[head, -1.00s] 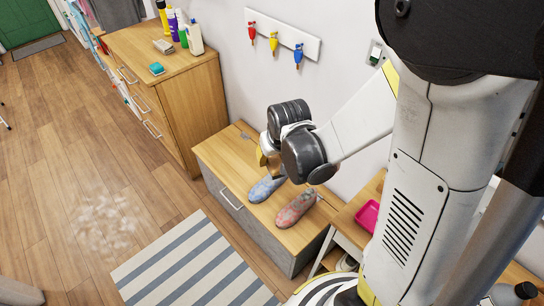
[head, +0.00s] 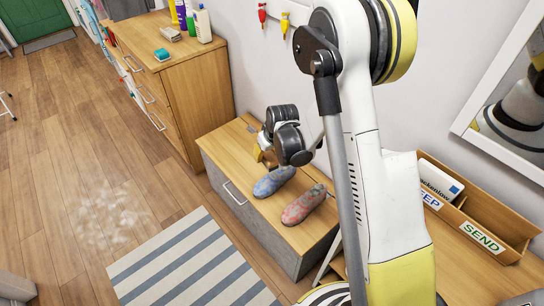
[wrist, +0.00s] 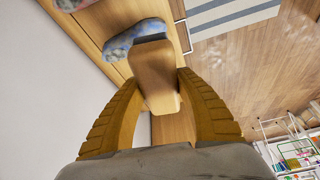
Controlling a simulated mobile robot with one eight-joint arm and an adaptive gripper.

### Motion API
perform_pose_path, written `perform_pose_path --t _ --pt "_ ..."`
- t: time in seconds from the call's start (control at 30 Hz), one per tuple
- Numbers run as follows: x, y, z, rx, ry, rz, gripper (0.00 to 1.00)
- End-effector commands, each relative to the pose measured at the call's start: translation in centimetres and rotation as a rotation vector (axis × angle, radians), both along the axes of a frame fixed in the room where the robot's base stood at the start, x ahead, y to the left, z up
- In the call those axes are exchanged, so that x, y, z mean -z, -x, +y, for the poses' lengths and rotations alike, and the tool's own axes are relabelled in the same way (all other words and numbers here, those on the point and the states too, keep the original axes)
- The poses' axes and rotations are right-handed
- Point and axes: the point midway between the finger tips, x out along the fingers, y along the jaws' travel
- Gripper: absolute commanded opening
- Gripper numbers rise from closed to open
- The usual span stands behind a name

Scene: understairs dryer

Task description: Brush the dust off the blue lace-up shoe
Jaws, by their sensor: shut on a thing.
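The blue lace-up shoe (head: 273,181) lies on the wooden top of a low bench (head: 235,145), with pale, dusty-looking patches on it. It also shows in the wrist view (wrist: 138,33). A red-grey shoe (head: 303,205) lies beside it to the right. My gripper (head: 263,157) is over the far-left end of the blue shoe. In the wrist view its two yellow fingers are shut on a light wooden block, seemingly a brush (wrist: 156,80). The block's far end overlaps the blue shoe; whether it touches is unclear. Any bristles are hidden.
A wooden chest of drawers (head: 185,90) stands behind left, bearing bottles, a teal sponge (head: 161,54) and a small box. A striped mat (head: 195,265) lies in front, with open floor left. A SEND/KEEP letter tray (head: 490,225) is at right.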

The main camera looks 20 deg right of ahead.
Motion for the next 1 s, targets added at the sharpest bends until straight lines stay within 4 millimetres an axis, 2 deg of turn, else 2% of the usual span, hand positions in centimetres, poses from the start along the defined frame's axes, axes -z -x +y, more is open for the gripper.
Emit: perform_pose_path --t 0.03,0.2,0.43,0.6,0.87,1.0 --pt "2.2 -1.1 0.0 -0.017 -0.002 0.0 0.15" --pt "8.0 -4.0 0.0 -0.087 -0.002 -0.002 0.15" --pt "14.9 -6.4 -0.1 -0.166 -0.005 -0.008 0.15" --pt "17.6 -7.1 -0.2 -0.198 -0.003 -0.012 0.15" --pt "19.2 -7.3 -0.1 -0.208 -0.004 -0.012 0.15" --pt "20.7 -7.3 -0.1 -0.207 -0.004 -0.012 0.15"
